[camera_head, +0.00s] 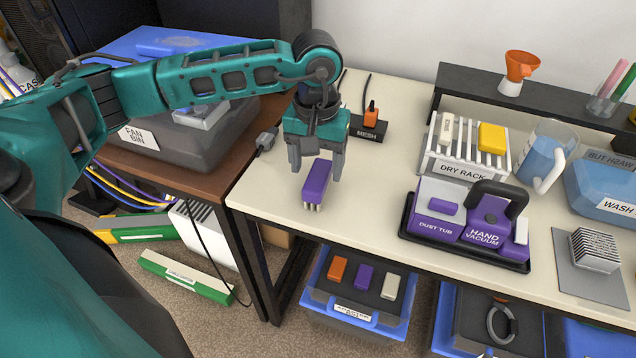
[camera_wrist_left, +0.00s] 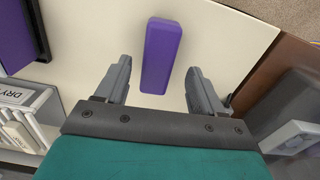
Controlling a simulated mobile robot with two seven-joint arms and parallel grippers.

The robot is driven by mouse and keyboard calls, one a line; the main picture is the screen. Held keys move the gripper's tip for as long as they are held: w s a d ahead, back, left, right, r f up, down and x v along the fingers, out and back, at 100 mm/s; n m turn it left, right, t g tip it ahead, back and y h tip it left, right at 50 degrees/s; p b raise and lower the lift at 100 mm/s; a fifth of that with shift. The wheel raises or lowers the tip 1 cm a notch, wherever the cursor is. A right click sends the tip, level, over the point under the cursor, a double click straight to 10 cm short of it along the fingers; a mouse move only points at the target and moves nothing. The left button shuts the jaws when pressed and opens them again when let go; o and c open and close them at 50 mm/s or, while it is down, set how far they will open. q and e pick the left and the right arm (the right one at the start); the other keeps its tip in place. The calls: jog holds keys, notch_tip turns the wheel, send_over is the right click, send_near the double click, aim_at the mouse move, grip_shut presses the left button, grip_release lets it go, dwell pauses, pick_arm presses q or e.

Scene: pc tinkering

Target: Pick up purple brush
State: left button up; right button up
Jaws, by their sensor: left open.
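The purple brush (camera_head: 317,184) lies on the cream table near its left end, bristles toward the front edge in the head view. My left gripper (camera_head: 315,172) is open just above and behind the brush. In the left wrist view the brush (camera_wrist_left: 161,57) lies between and beyond the two open fingers (camera_wrist_left: 160,82), and neither finger appears to touch it. Its bristles are hidden in the wrist view. My right gripper is not in view.
The dust tub and hand vacuum tray (camera_head: 407,230) stands to the right of the brush. A brown table with the fan bin (camera_head: 185,150) adjoins at left. Cream table (camera_head: 365,220) is clear around the brush.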

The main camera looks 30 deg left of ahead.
aim_at(318, 174)
pick_arm(q)
jog(key=f, duration=0.4)
jog(key=shift+s+d+f, duration=0.2)
jog(key=shift+d+f, duration=0.05)
jog(key=shift+f, duration=0.05)
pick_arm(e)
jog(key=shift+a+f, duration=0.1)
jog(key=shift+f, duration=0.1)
pick_arm(q)
jog(key=shift+c, duration=0.5)
jog(key=c, duration=1)
jog(key=shift+o, duration=0.2)
jog(key=shift+r, duration=0.15)
notch_tip(318, 174, up, 20)
jog(key=p, duration=0.2)
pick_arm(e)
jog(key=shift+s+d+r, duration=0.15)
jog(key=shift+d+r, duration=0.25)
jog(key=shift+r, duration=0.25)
